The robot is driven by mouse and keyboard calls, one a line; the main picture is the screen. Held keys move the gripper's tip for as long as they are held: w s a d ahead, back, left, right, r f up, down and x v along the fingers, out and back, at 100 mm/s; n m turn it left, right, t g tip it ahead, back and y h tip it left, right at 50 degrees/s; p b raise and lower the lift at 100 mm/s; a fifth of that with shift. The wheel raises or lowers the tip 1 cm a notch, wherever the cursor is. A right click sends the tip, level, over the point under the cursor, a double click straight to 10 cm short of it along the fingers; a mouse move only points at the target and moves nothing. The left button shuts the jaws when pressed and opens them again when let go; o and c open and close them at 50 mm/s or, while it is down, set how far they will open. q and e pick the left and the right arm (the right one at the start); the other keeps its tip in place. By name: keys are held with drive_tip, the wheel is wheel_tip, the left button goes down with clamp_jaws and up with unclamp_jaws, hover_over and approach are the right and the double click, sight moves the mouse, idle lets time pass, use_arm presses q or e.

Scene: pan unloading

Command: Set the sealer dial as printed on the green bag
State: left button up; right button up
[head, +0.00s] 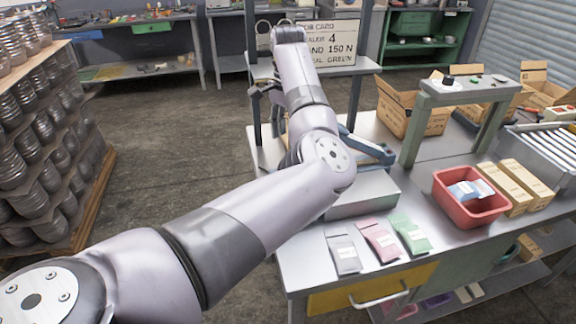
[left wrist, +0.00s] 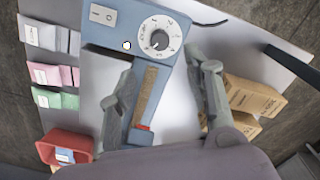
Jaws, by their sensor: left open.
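The green bag (head: 410,235) lies on the bench beside a pink bag (head: 379,241) and a grey bag (head: 343,254); its print is too small to read. It also shows in the left wrist view (left wrist: 55,98). The blue sealer (head: 372,152) is partly hidden by my left arm in the head view. The left wrist view shows its white numbered dial (left wrist: 160,34) with a dark knob, and a rocker switch (left wrist: 102,14). My left gripper (left wrist: 168,70) is open and empty over the sealer, its fingertips apart from the dial in the picture. My right gripper is not in view.
A job card (head: 338,45) behind shows 4, 150 N and GREEN, partly hidden by my arm. A red bin (head: 471,212) holding packets, cardboard boxes (head: 527,185) and a grey-green stand (head: 470,94) occupy the bench's right side. Stacked cans stand at the left.

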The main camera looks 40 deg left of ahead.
use_arm(q)
wheel_tip(320, 180, down, 11)
drive_tip(key=shift+f+p, duration=0.2)
drive_tip(key=shift+p, duration=0.65)
drive_tip(key=shift+c, duration=0.2)
clamp_jaws()
